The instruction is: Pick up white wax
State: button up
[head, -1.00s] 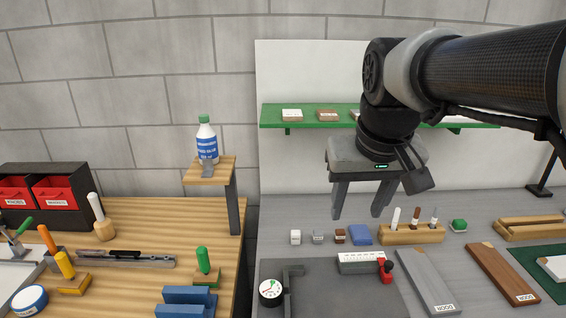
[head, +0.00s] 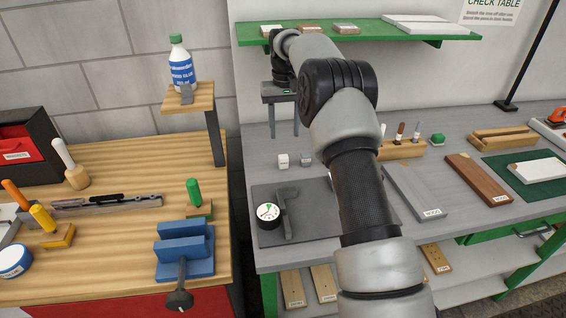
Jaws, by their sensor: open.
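A small white block (head: 283,160), which looks like the white wax, sits on the grey bench top near its back left. A small grey block (head: 306,159) sits just right of it. My gripper (head: 284,136) points down with two fingers apart and nothing between them. In the picture its fingertips are just above the white block and not touching it; how far apart they are in depth is hard to tell. My arm hides the bench to the right of the grey block.
A round dial gauge (head: 268,212) and a dark stand (head: 287,212) are on the mat in front. A green shelf (head: 385,35) hangs behind. A wooden holder (head: 403,150) with sticks is right of my arm. The wooden bench (head: 130,216) stands left.

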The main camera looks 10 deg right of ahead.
aim_at(283, 156)
jog(key=f, duration=1.1)
jog(key=shift+w+a+f, duration=0.1)
jog(key=shift+a+f, duration=0.1)
jog(key=c, duration=1.1)
notch_tip(283, 156, up, 10)
jog(key=shift+r, duration=0.1)
jog(key=o, duration=0.4)
jog(key=c, duration=0.3)
